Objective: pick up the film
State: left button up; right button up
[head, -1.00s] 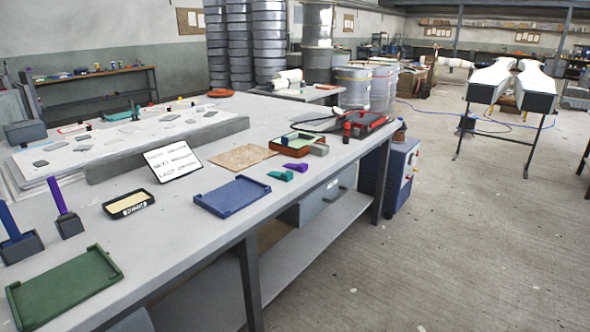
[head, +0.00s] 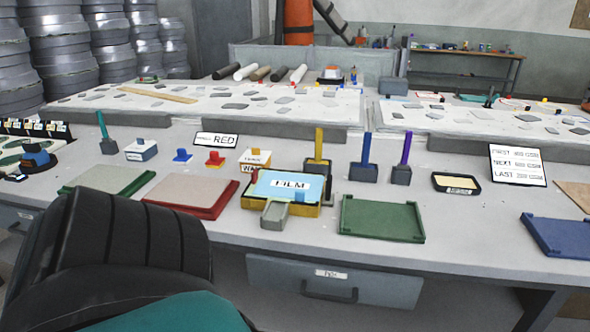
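The film (head: 287,186) is a light blue flat piece marked "FILM". It lies in or on a yellow tray (head: 309,211) near the middle of the bench. A small grey piece (head: 275,213) sits at the tray's front edge; I cannot tell whether it is part of the tray. A dark ribbed part with a teal section, likely my arm, fills the lower left of the head view and hides part of the bench front. Neither gripper's fingers show.
A red tray (head: 190,197) lies left of the film and a green tray (head: 381,219) right of it. Upright-handled tools, including a yellow one (head: 319,148), stand close behind. A "RED" sign (head: 216,140) stands further back. Bare bench top (head: 470,228) shows at right.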

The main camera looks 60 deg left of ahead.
aim_at(301, 187)
jog(key=u, duration=1.95)
